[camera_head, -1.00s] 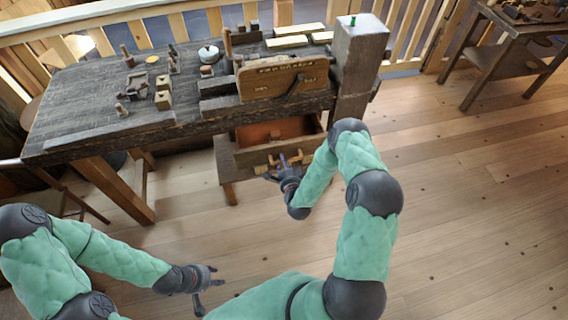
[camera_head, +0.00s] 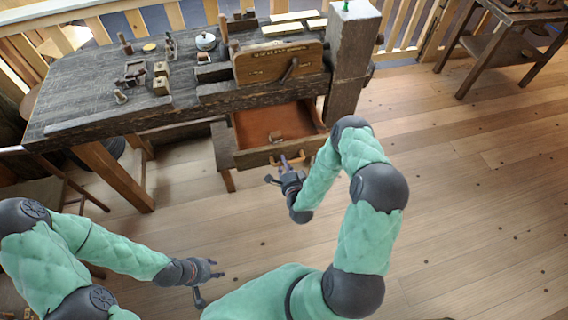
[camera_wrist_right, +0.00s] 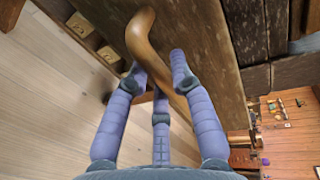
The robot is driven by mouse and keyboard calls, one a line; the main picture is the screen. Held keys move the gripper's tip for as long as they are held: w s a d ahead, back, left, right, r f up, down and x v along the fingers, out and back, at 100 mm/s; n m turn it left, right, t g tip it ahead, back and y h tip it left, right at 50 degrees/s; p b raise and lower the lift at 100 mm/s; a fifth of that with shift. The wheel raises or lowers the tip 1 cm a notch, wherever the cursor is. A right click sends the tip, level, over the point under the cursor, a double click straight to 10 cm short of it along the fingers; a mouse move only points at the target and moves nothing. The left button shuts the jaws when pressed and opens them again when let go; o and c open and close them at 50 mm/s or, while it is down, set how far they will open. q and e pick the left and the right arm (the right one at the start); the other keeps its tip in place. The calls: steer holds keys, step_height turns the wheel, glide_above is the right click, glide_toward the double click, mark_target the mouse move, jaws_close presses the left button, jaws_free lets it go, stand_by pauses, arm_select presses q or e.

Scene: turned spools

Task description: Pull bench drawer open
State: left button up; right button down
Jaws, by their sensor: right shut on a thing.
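The bench drawer (camera_head: 268,155) stands part way out below the right end of the dark wooden bench (camera_head: 140,122). Its orange-brown inside shows, with a small object in it. My right gripper (camera_head: 284,164) is at the curved wooden handle (camera_wrist_right: 150,52) on the drawer front. In the right wrist view my right gripper (camera_wrist_right: 158,78) has its purple fingers closed around that handle. The drawer front (camera_wrist_right: 200,45) shows behind the handle. My left gripper (camera_head: 208,282) hangs empty in the air at lower left, with its fingers apart.
A wooden vise jaw (camera_head: 280,62) and a thick post (camera_head: 350,70) stand above the drawer. Small turned pieces and blocks lie on the bench top. The wrist view shows several small items (camera_wrist_right: 282,110) inside the drawer. The floor (camera_head: 470,220) to the right is clear.

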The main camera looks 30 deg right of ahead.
steer(key=c, duration=1)
jaws_free()
steer(key=shift+c, duration=0.2)
steer(key=v, duration=1.2)
